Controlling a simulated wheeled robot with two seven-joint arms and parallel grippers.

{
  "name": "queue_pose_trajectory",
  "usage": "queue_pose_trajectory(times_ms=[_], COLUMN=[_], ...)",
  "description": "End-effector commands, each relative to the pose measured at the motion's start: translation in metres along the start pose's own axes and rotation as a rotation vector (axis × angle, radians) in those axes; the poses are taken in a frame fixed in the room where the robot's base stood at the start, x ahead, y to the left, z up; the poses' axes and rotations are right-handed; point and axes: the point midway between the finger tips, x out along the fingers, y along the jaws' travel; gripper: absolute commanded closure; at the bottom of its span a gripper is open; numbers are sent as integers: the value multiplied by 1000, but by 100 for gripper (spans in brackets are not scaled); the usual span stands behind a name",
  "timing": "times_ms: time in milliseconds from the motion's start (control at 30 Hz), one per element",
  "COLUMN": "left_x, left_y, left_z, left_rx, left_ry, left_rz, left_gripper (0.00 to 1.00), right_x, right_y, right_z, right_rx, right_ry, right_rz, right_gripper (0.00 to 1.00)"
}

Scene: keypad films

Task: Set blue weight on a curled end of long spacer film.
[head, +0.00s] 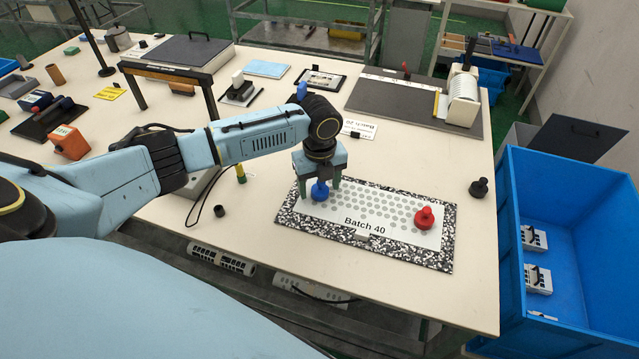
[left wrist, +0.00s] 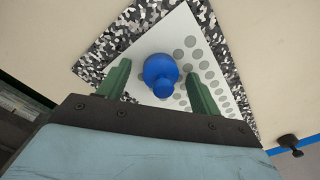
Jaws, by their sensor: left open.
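The long spacer film (head: 372,215) is a pale sheet with grey dots, marked "Batch 40", lying on a black-and-white speckled mat (head: 290,217). The blue weight (head: 320,191) stands on its left end; it also shows in the left wrist view (left wrist: 161,74). A red weight (head: 425,217) stands on the film's right end. My left gripper (head: 320,194) is over the blue weight. In the left wrist view its green fingers (left wrist: 157,85) are open, one on each side of the weight with gaps. I cannot tell whether the film's ends curl. My right gripper is not in view.
A black knobbed weight (head: 479,187) stands on the table right of the mat. A blue bin (head: 575,215) stands beyond the table's right edge. A small black cap (head: 219,211) and a cable lie left of the mat. Bare tabletop lies in front of the mat.

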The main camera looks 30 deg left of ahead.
Motion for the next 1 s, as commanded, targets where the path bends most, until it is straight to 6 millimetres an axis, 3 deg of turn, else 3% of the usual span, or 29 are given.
queue_pose_trajectory(times_ms=[267,700,1000], left_x=[-12,-105,-133], left_y=[0,0,0], left_z=[0,1,0], left_rx=[0,1,0], left_ry=[-1,-2,0], left_rz=[-1,-2,0], left_gripper=[35,35,35], right_x=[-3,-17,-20], right_y=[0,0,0], right_z=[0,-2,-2], right_rx=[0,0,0], right_ry=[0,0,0], right_rz=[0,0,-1], right_gripper=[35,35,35])
